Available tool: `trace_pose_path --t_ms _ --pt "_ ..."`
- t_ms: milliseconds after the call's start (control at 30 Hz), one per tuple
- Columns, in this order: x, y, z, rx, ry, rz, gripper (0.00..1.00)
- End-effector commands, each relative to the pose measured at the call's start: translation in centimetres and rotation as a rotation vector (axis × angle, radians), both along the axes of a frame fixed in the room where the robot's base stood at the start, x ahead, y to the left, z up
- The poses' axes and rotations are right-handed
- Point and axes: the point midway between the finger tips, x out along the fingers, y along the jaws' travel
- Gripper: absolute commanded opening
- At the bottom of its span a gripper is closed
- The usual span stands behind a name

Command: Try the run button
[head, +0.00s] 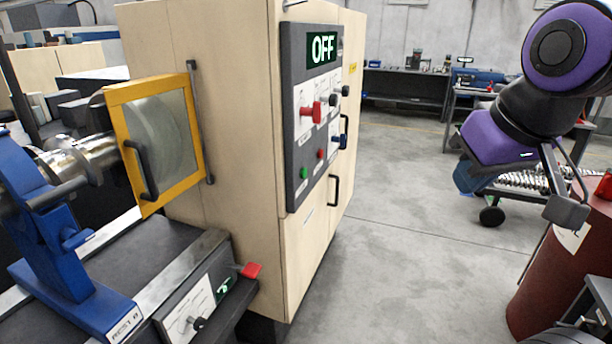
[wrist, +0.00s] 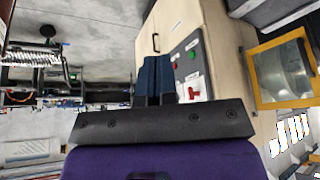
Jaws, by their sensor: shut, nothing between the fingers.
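The control panel (head: 312,110) is a dark plate on the side of a tan cabinet, with a lit display (head: 324,48) reading OFF. Low on it are a green button (head: 304,172) and a red button (head: 320,154); their labels are too small to read. The green button also shows in the wrist view (wrist: 192,55). My gripper (head: 467,179) is at the right in the head view, apart from the panel across open floor. Its blue fingers (wrist: 158,76) are shut and empty in the wrist view, hiding part of the panel.
A yellow-framed window door (head: 158,140) stands at the left. A dark red barrel (head: 560,265) stands at the right. The floor between is clear.

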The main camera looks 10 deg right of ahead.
Motion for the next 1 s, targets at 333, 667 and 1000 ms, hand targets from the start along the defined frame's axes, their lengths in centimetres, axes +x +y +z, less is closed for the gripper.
trace_pose_path --t_ms 333,667,1000 --pt "5.5 -0.3 -0.3 -0.062 -0.063 0.043 0.0" --pt "14.5 -0.9 -1.8 -0.156 -0.178 0.134 0.0" --pt "23.0 -1.2 -4.7 -0.23 -0.299 0.242 0.0"
